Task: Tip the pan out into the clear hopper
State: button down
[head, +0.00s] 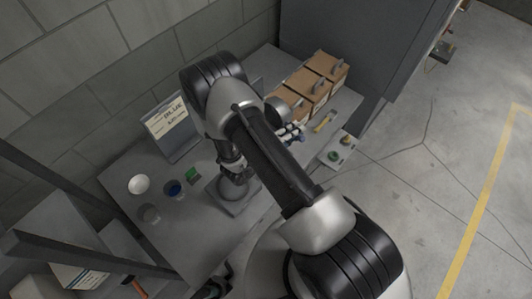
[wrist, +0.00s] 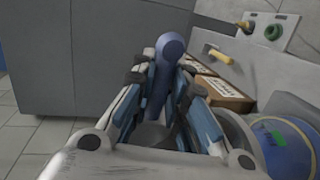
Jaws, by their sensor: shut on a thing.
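My gripper (wrist: 165,100) is shut on a blue-grey handle (wrist: 171,45) with a rounded end, which stands up between the fingers. I take it as the pan's handle; the pan's body is not clearly visible. In the head view my gripper (head: 291,132) is partly hidden behind my arm, above the right part of the table.
Brown boxes (head: 312,84) stand at the back right. A round blue thing (wrist: 285,145) is close to my gripper's right.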

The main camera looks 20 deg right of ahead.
jog(key=shift+r, duration=0.1)
jog(key=shift+w+d+r+g+y+p, duration=0.1)
jog(key=shift+d+r+g+y+p, duration=0.25)
jog(key=shift+p, duration=0.7)
jog(key=y+p, duration=0.1)
jog(key=p, duration=0.1)
jog(key=d+y+p, duration=0.1)
jog(key=shift+w+g+y+p, duration=0.2)
jog(key=shift+g+y+p, duration=0.15)
jog(key=shift+p, duration=0.05)
jog(key=shift+a, duration=0.1)
